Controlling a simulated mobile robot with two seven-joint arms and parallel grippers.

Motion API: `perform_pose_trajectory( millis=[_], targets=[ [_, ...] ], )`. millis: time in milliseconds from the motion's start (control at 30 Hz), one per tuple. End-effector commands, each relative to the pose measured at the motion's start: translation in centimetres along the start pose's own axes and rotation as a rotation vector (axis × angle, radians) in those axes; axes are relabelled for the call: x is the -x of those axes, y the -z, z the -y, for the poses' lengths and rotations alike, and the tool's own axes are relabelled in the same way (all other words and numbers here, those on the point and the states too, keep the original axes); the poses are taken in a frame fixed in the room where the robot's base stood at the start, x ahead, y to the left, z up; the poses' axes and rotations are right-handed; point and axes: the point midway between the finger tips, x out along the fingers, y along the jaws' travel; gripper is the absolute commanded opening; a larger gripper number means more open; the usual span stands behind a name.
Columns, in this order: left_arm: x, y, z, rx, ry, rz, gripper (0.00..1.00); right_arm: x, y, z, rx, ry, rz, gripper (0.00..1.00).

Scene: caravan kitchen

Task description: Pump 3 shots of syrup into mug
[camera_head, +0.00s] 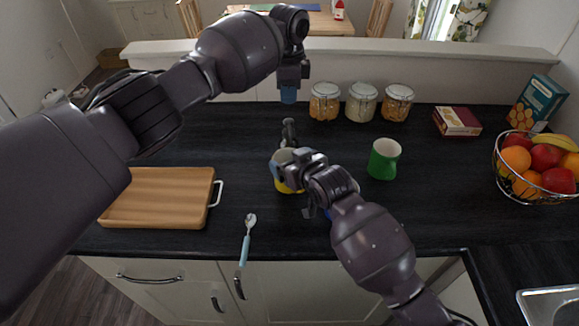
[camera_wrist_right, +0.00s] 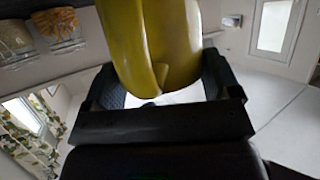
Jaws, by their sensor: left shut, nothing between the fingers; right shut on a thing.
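My right gripper (camera_head: 283,172) is shut on a yellow mug (camera_head: 290,186), low over the middle of the counter. The yellow mug also fills the top of the right wrist view (camera_wrist_right: 155,45), between the fingers. A dark, narrow thing (camera_head: 289,131), which looks like the pump top of a syrup bottle, stands just behind the mug; its lower part is hidden. My left gripper (camera_head: 289,96) is shut and empty, pointing down above and behind that pump top, apart from it in the picture. A green mug (camera_head: 384,160) stands to the right of my right gripper.
Jars (camera_head: 362,103) line the back wall. A red box (camera_head: 457,121) and a fruit basket (camera_head: 535,195) are at right. A small blue patch shows beneath my right wrist.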

Motion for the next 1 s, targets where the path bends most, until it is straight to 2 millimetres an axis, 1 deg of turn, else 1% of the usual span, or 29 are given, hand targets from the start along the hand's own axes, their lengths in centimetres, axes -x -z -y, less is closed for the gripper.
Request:
perform_pose_trajectory(
  millis=[267,1000],
  targets=[
    [0.0,0.0,0.0,0.000,0.000,0.000,0.00,0.1,0.0,0.1,0.000,0.000,-0.002,0.33],
    [0.0,0.0,0.0,0.000,0.000,0.000,0.00,3.8,-1.5,2.5,-0.001,0.000,-0.002,0.33]
  ],
)
